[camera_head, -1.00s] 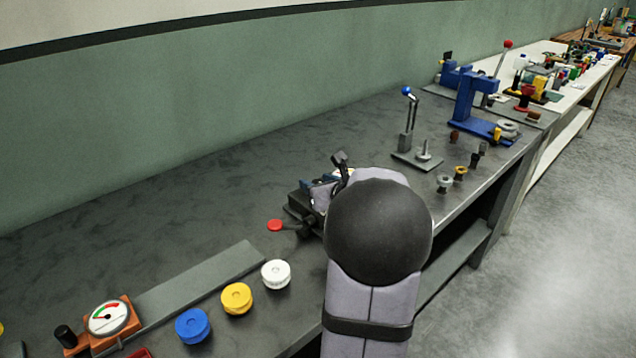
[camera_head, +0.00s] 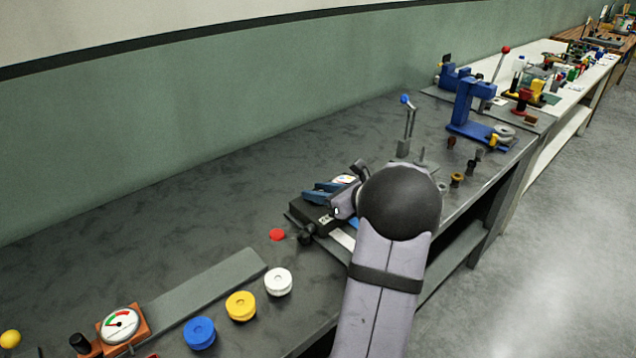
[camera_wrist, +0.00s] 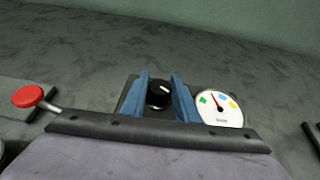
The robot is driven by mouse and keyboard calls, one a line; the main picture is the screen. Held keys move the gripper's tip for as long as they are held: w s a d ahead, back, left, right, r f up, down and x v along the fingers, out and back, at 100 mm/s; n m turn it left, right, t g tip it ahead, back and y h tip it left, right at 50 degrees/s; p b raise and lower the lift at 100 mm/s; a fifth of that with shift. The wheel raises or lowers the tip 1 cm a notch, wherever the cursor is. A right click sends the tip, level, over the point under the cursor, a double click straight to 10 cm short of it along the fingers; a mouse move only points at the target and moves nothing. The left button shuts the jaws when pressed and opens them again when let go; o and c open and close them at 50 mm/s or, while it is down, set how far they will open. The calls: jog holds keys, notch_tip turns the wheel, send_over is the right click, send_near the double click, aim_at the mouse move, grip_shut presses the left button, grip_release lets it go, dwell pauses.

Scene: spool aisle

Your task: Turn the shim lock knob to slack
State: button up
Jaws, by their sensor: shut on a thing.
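The black knob (camera_wrist: 159,95) shows in the wrist view between the two blue fingers of my gripper (camera_wrist: 160,82). The gripper is shut on it. A white line on the knob's top points to the upper right. Beside it on the right, a round white dial (camera_wrist: 219,108) has green, blue and yellow marks, and its needle leans up and slightly left. The lettering on it is too small to read. In the head view the gripper (camera_head: 322,192) is over a dark device (camera_head: 308,215) on the bench; there the knob is hidden.
A red-capped lever (camera_head: 277,235) sticks out left of the device. White (camera_head: 278,281), yellow (camera_head: 240,306) and blue (camera_head: 199,333) spools stand in front, near a gauge (camera_head: 121,324). A blue-knobbed lever stand (camera_head: 404,148) is behind my arm. The bench's back left is clear.

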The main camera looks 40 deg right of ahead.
jog(key=n+g+y+p, duration=0.1)
jog(key=n+y+p, duration=0.3)
jog(key=shift+r+y, duration=0.15)
jog(key=shift+y, duration=0.15)
jog(key=shift+n+g+y+p, duration=0.8)
jog(key=shift+n+g+y, duration=0.2)
jog(key=shift+n+y, duration=0.45)
jog(key=shift+n+g+y, duration=0.4)
jog(key=shift+n+y, duration=0.15)
jog(key=shift+n, duration=0.1)
jog(key=o, duration=1.1)
jog(key=shift+c, duration=0.2)
jog(key=shift+s+d+r, duration=0.1)
jog(key=shift+s+d, duration=0.3)
jog(key=shift+d, duration=0.05)
jog(key=shift+b+v, duration=0.3)
jog(key=shift+v, duration=2.7)
